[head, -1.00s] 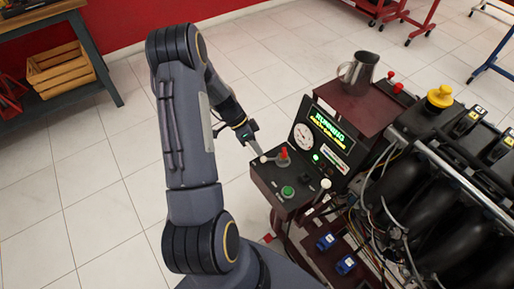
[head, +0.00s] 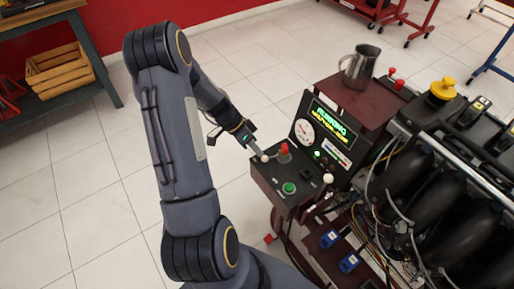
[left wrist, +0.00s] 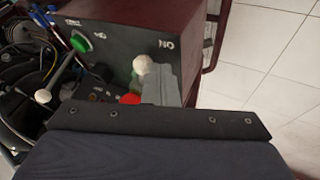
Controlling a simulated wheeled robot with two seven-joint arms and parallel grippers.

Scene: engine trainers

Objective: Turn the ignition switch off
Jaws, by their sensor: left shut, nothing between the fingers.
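The control box (head: 264,180) carries a red knob (head: 284,150), a green button (head: 289,188) and a white ball-tipped lever (head: 264,158) at its left edge. I cannot tell for certain which control is the ignition switch. My left gripper (head: 257,151) is shut and empty, its tips close beside the white ball. The left wrist view shows the white ball (left wrist: 142,64) at the fingertips (left wrist: 158,80); contact is unclear. The red knob (left wrist: 131,98) is partly hidden behind the fingers there. The display (head: 329,123) is lit and appears to read "RUNNING". My right gripper is out of view.
A round gauge (head: 305,132) stands behind the controls. Another white ball lever (head: 328,178) is at the box's right. A metal pitcher (head: 361,66) stands on the dark red stand. The black engine (head: 430,170) with hoses fills the right. The floor left of the box is clear.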

